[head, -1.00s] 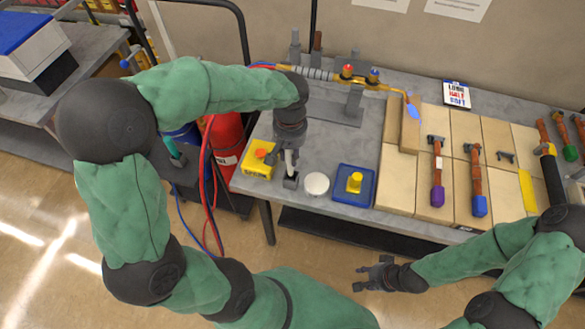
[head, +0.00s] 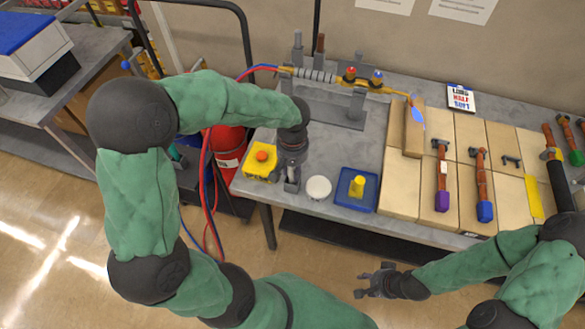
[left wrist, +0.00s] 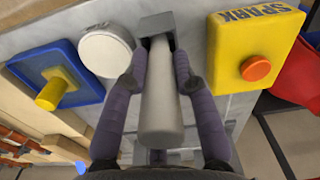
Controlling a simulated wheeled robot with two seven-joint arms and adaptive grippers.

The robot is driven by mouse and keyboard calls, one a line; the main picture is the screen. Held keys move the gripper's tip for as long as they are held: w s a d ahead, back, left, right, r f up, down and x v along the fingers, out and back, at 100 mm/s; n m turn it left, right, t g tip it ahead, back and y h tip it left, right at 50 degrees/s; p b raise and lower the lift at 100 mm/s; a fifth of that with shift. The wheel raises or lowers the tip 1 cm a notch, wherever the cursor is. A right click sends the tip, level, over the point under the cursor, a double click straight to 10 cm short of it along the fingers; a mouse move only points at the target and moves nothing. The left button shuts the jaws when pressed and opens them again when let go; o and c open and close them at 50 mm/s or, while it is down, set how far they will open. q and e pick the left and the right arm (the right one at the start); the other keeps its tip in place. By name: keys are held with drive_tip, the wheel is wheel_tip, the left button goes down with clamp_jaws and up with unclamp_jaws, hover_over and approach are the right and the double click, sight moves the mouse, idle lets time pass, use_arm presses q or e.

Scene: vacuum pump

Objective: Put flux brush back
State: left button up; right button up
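The flux brush, seen as a thick light grey handle (left wrist: 162,105), stands between the fingers of my left gripper (left wrist: 160,62). The fingertips close in on both its sides near its far end. That end meets the opening of a small grey holder block (left wrist: 157,22); how deep it sits and its bristles are hidden. In the head view my left gripper (head: 292,172) points down at the block (head: 291,187), and its fingers largely hide the brush. My right gripper (head: 361,284) is open and empty, low in front of the table.
A yellow box with an orange button (head: 262,160) stands close left of the block. A white round lid (head: 318,187) and a blue tray with a yellow piece (head: 357,188) stand to its right. Torches lie on tan blocks further right. A red cylinder (head: 227,148) stands beside the table.

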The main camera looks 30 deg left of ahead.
use_arm(q)
drive_tip(key=o, duration=0.3)
drive_tip(key=shift+r, duration=0.3)
wheel_tip(320, 180, up, 12)
drive_tip(key=p, duration=0.2)
drive_tip(key=shift+f+p, duration=0.15)
drive_tip(key=shift+p, duration=0.2)
